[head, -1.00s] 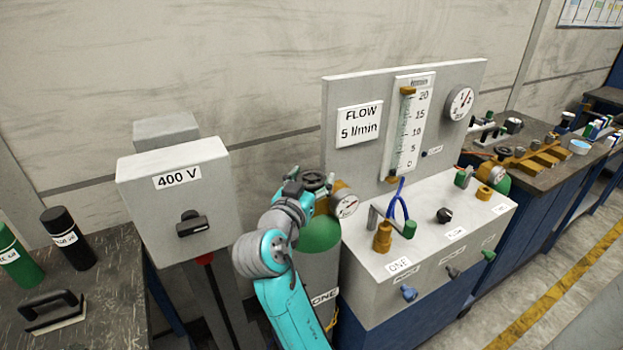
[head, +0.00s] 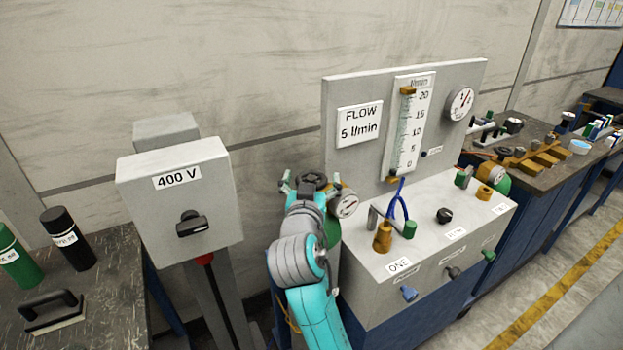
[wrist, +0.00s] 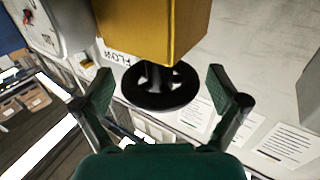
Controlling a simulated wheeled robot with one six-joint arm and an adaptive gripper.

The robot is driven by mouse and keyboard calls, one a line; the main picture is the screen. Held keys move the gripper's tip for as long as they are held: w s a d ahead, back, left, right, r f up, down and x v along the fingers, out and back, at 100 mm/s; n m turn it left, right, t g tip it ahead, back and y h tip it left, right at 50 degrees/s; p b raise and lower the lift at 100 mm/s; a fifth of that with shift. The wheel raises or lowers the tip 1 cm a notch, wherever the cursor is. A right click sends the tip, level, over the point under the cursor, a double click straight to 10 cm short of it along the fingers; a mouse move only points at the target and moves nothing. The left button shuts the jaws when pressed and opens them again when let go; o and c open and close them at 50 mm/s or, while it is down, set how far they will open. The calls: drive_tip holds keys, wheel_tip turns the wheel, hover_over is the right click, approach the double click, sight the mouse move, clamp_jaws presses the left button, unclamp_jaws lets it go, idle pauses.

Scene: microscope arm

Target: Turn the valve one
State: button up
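A black round handwheel (head: 312,180) tops a brass valve body (wrist: 155,30) on the green cylinder (head: 334,232) left of the grey panel box. A round gauge (head: 344,204) sits beside it. My gripper (head: 311,187) is open, with one finger on the left and one on the right of the handwheel. In the wrist view the handwheel (wrist: 160,88) lies between and slightly beyond the spread fingertips (wrist: 162,92), with gaps on both sides. My arm hides most of the cylinder. A "ONE" plate (head: 398,265) is on the box.
A grey 400 V switch box (head: 178,205) stands close on the left of my arm. The panel box (head: 375,262) with brass fittings, a blue hose (head: 399,200) and knobs is close on the right. A flow tube (head: 407,130) rises behind it.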

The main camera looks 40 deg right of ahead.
drive_tip(key=v, duration=1.2)
drive_tip(key=shift+w, duration=0.2)
